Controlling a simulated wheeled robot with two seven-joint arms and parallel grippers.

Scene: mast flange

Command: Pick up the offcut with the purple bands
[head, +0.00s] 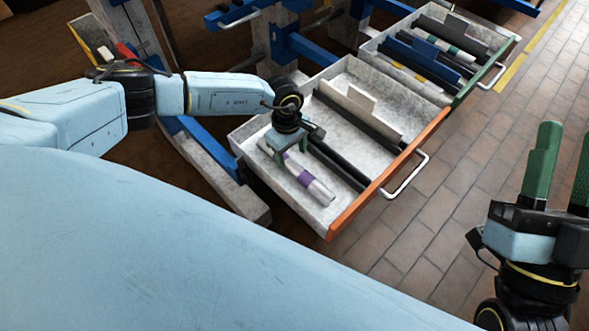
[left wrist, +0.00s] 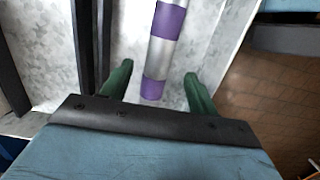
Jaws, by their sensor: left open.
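The offcut with the purple bands (head: 316,187) is a silver-grey rod lying in the near drawer, close to its left wall. In the left wrist view the offcut (left wrist: 160,50) runs away from me, with purple bands along it. My left gripper (head: 287,150) is open over the offcut's far end and hides part of it. In the left wrist view its green fingers (left wrist: 157,82) stand one on each side of the rod, with a gap to each. My right gripper (head: 567,145) is empty and open, away at the right over the floor.
The near drawer (head: 385,184) has an orange front and a pale handle. Long dark bars (head: 345,165) and a pale upright card (head: 360,101) share it. A second, green-fronted drawer (head: 484,71) holds several more bars. Blue racking stands behind; tiled floor lies clear at right.

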